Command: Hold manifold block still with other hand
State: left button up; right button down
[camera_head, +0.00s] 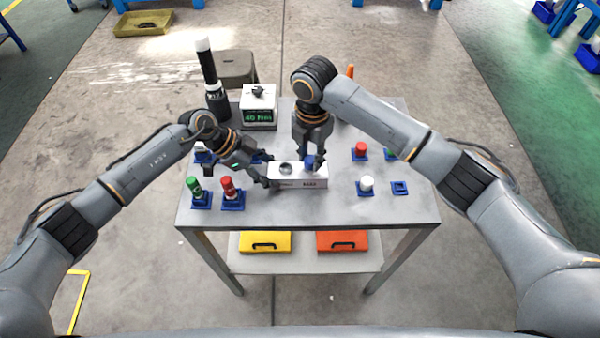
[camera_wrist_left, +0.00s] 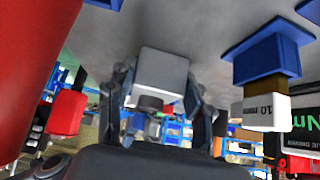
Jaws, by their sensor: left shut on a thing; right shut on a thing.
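The manifold block (camera_head: 285,183), a pale grey box with dark lettering on its front, lies on the table's middle. My left gripper (camera_head: 267,178) is shut on its left end. In the left wrist view the fingers stand on both sides of the block (camera_wrist_left: 162,70), and a dark round part shows on it. My right gripper (camera_head: 313,160) points down over the block's right half, shut on a small blue part (camera_head: 308,161) at the block's top. The fingers partly hide this part, so I cannot tell how it sits there.
Green (camera_head: 194,186) and red (camera_head: 228,187) capped parts stand in blue holders at front left. Red (camera_head: 361,149) and white (camera_head: 367,183) capped ones stand at right, near an empty-looking blue holder (camera_head: 400,188). A box with a green display (camera_head: 258,115) stands behind.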

jog(key=n, duration=0.4)
jog(key=shift+r+n, duration=0.15)
jog(key=shift+n, duration=0.25)
jog(key=n, duration=0.2)
jog(key=shift+w+n, duration=0.1)
jog(key=shift+n, duration=0.2)
jog(key=n, duration=0.2)
jog(key=shift+n, duration=0.3)
jog(key=shift+n, duration=1)
jog(key=n, duration=0.3)
jog(key=c, duration=1)
grip_release()
jog(key=shift+c, duration=0.5)
